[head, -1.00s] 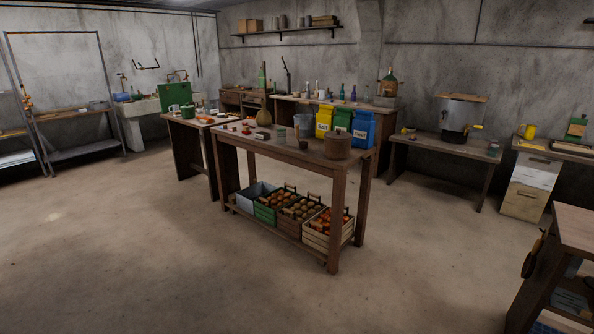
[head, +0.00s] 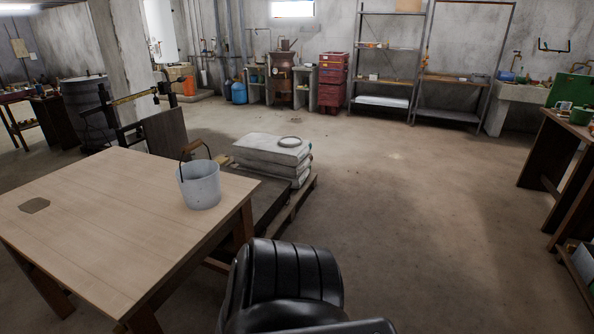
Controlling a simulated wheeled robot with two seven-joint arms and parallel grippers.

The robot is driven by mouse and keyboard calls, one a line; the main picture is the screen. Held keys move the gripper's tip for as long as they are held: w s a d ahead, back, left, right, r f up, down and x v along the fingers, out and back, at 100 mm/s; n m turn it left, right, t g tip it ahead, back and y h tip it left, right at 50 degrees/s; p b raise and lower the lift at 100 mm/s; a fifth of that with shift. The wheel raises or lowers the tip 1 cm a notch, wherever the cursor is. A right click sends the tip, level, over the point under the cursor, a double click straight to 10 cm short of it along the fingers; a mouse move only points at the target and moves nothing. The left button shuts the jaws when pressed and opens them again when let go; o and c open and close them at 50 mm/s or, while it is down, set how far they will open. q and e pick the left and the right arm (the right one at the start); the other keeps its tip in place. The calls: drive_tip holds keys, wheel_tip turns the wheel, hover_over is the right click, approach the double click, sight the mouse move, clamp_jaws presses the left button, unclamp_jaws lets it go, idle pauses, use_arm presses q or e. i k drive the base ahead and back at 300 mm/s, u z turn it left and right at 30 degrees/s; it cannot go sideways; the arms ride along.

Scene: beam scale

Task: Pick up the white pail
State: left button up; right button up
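The white pail (head: 200,188) stands upright near the right corner of a light wooden table (head: 110,215). Its dark wire handle with a brown grip stands raised above the rim. A black rounded part of my own arm shows at the bottom centre, to the right of the table and apart from the pail. Neither gripper's fingers show in the head view.
A flat brown piece (head: 35,205) lies on the table's left side. Behind the table are a beam scale (head: 135,97) and stacked pale sacks (head: 270,155) with a ring-shaped item (head: 290,142) on top. Open floor lies to the right.

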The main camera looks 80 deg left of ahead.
sight(198, 181)
drive_tip(key=u, duration=2.35)
